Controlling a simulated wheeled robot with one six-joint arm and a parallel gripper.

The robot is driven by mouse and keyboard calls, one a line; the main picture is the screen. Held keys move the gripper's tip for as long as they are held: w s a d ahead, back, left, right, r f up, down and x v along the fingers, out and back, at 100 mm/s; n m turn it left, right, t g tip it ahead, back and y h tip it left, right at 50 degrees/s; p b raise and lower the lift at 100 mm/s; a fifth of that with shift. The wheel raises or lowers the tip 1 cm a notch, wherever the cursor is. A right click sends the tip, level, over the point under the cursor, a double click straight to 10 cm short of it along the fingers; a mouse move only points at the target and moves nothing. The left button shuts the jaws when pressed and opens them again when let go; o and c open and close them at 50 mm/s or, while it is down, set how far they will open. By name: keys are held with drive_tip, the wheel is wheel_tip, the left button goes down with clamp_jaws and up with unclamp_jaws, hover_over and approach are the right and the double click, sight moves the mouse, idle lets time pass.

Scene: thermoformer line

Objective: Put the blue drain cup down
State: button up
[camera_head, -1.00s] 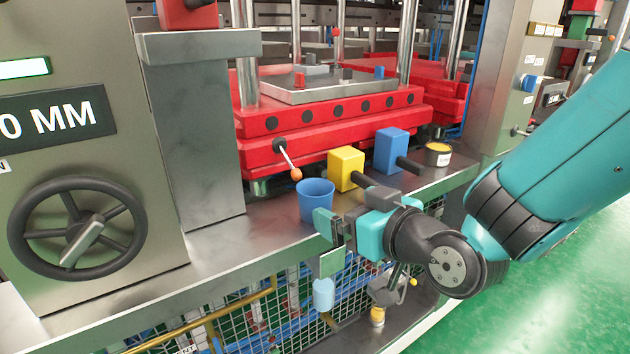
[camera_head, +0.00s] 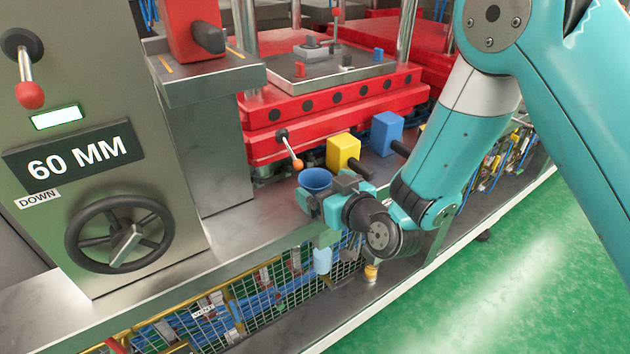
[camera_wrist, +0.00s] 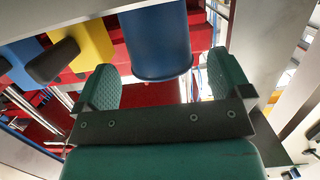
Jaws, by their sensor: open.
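The blue drain cup (camera_head: 316,180) is upright at the front of the steel ledge (camera_head: 240,225), mouth up. My gripper (camera_head: 322,202) is right in front of it and hides its lower part, so its base contact is not visible in the head view. In the wrist view the cup (camera_wrist: 157,42) sits beyond and partly between the green fingers of my gripper (camera_wrist: 166,78). The fingers are spread wide, with a visible gap on each side of the cup. Nothing is held.
A yellow block (camera_head: 343,152) and a blue block (camera_head: 386,133), each with a dark knob, stand right of the cup. A lever (camera_head: 291,150) with an orange ball hangs behind it. A grey handwheel cabinet (camera_head: 170,185) is left. Bare ledge lies left of the cup.

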sight(308, 176)
drive_tip(key=w+p, duration=0.1)
drive_tip(key=p, duration=0.1)
drive_tip(key=w+a+p, duration=0.1)
drive_tip(key=p, duration=0.1)
drive_tip(key=shift+a+r, duration=0.2)
drive_tip(key=shift+a, duration=0.05)
drive_tip(key=shift+w+a+f+p, duration=0.25)
drive_tip(key=shift+w+p, duration=0.15)
drive_tip(key=shift+p, duration=0.3)
drive_tip(key=shift+w+f, duration=0.1)
drive_tip(key=shift+f, duration=0.15)
drive_tip(key=c, duration=1)
